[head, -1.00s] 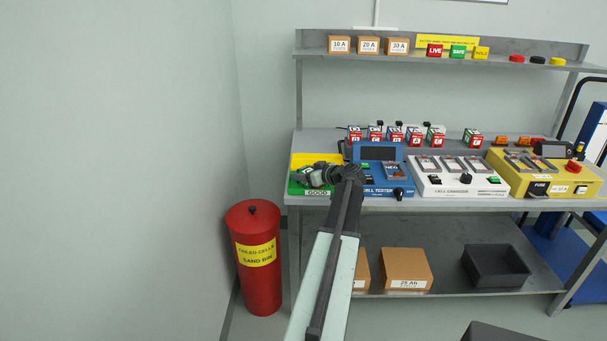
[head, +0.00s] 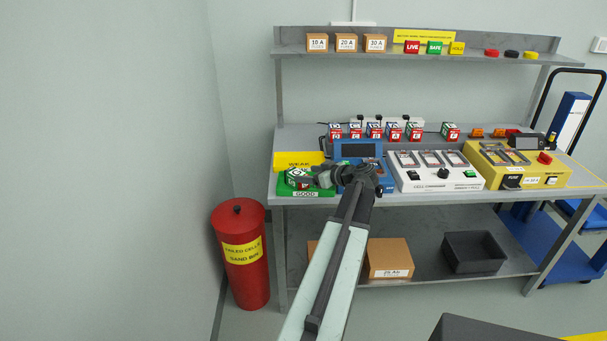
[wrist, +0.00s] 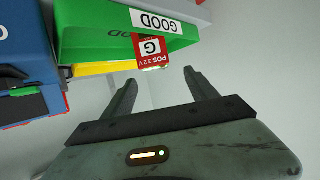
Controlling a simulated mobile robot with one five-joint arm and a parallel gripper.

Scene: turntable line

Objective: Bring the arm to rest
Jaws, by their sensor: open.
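My gripper (head: 312,181) is at the right side of the green GOOD tray (head: 306,194), with its arm reaching up from below. In the wrist view its two dark fingers (wrist: 160,78) are apart with nothing between them. A red, white and green cell marked G (head: 297,177) sits on the GOOD tray, left of the fingers. In the wrist view this cell (wrist: 151,49) stands at the green tray (wrist: 95,32), beyond the fingertips and apart from them. The yellow WEAK tray (head: 290,160) lies behind the green one. My wrist partly covers the blue cell tester (head: 345,152).
A white charger (head: 430,184) and a yellow fuse unit (head: 480,155) stand right on the bench. Several cells (head: 396,134) line the back. A red sand bin (head: 239,275) stands on the floor at left. Below are a box (head: 390,258) and a black crate (head: 473,262).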

